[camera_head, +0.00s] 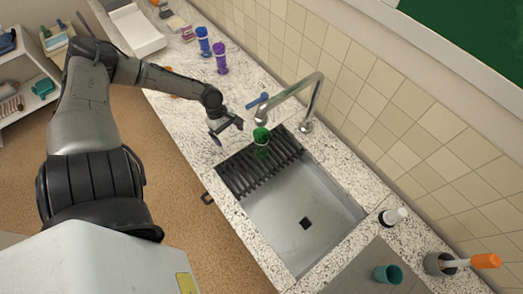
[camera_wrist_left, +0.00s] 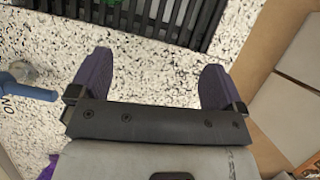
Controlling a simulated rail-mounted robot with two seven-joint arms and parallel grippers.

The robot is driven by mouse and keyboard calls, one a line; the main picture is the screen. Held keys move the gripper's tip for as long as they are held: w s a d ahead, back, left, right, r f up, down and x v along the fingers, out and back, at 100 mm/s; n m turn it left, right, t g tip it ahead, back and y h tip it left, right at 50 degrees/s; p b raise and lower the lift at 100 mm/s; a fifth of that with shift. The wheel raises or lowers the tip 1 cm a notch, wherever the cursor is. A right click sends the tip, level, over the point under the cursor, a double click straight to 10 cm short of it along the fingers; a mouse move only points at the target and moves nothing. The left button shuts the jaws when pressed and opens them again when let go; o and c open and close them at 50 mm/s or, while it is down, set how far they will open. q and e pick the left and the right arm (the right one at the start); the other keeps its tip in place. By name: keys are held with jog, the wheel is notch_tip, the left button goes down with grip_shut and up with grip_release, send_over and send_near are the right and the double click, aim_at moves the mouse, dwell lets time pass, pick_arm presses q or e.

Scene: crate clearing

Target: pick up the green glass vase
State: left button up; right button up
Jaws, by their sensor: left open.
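The green glass vase (camera_head: 261,136) stands on the black slatted rack (camera_head: 240,172) at the far end of the sink, close to the faucet. My left gripper (camera_head: 227,132) is above the speckled counter, to the left of the vase and apart from it. In the left wrist view its two fingers (camera_wrist_left: 156,80) are spread with only counter between them. My right gripper is not in view.
The faucet (camera_head: 309,105) with its blue handle (camera_head: 257,101) rises just beyond the vase. A blue bottle (camera_head: 203,42) and a purple bottle (camera_head: 220,58) stand further back on the counter. The sink basin (camera_head: 300,200) is empty. A teal cup (camera_head: 387,274) stands at the lower right.

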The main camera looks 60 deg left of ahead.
aim_at(255, 131)
pick_arm(q)
jog(key=w+a+r+n+b, duration=0.1)
jog(key=w+a+r+n, duration=0.1)
jog(key=w+a+n, duration=0.15)
jog(key=shift+t+y, duration=0.4)
jog(key=shift+t, duration=0.1)
jog(key=w+d+b, duration=0.1)
jog(key=d+b, duration=0.1)
jog(key=b, duration=0.1)
jog(key=w+d+b, duration=0.2)
jog(key=d+b, duration=0.1)
jog(key=w+d+b, duration=0.2)
jog(key=b, duration=0.1)
jog(key=shift+w+d, duration=0.15)
jog(key=shift+d, duration=0.05)
jog(key=shift+w+d+f+b, duration=0.25)
jog(key=shift+w+d+b, duration=0.3)
jog(key=shift+d, duration=0.25)
jog(key=shift+x, duration=1.1)
jog(key=shift+c, duration=0.3)
jog(key=c, duration=1.5)
